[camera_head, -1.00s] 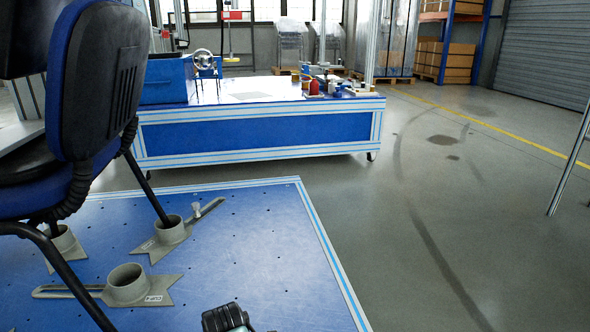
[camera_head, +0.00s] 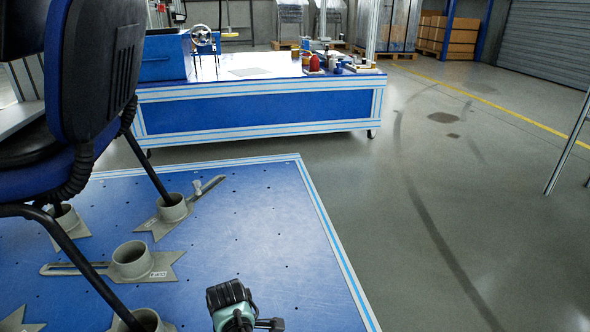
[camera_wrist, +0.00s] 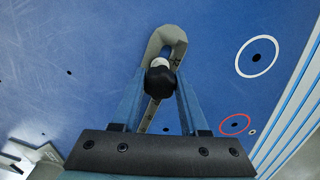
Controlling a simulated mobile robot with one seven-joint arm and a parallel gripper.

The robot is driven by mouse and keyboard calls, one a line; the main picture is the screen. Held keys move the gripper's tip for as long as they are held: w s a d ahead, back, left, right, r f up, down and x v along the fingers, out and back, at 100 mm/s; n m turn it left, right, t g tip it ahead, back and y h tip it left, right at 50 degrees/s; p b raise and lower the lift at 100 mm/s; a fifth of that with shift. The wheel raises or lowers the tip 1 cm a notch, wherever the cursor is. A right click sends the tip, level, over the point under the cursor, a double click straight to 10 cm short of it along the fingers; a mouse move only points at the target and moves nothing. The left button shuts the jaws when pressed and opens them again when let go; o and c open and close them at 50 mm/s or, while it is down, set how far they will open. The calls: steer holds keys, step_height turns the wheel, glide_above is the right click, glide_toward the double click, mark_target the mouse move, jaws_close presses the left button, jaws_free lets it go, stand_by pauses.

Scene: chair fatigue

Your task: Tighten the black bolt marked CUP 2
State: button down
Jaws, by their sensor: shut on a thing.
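In the wrist view, a black knobbed bolt (camera_wrist: 159,82) sits between the two fingertips of my gripper (camera_wrist: 160,88). The gripper is shut on it. The bolt is over the slot of a grey slotted bracket (camera_wrist: 165,42) on the blue plate. A small whitish part shows just behind the black knob. I cannot read a CUP 2 mark on this bracket. In the head view, a grey cup bracket (camera_head: 132,260) has a label too small to read with certainty. The held bolt and the fingertips do not show there.
The blue platform (camera_head: 240,215) has several small holes, and the wrist view shows a white ring and a red ring around two of them. A black and blue chair (camera_head: 100,75) stands with its legs in grey cups. A blue bench (camera_head: 255,112) is behind.

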steer(key=shift+r+m+p, duration=0.15)
steer(key=shift+m+p, duration=0.25)
steer(key=shift+m, duration=1.6)
steer(key=shift+m+p, duration=0.5)
steer(key=shift+m, duration=1.5)
steer(key=m+p, duration=0.1)
steer(key=m, duration=0.3)
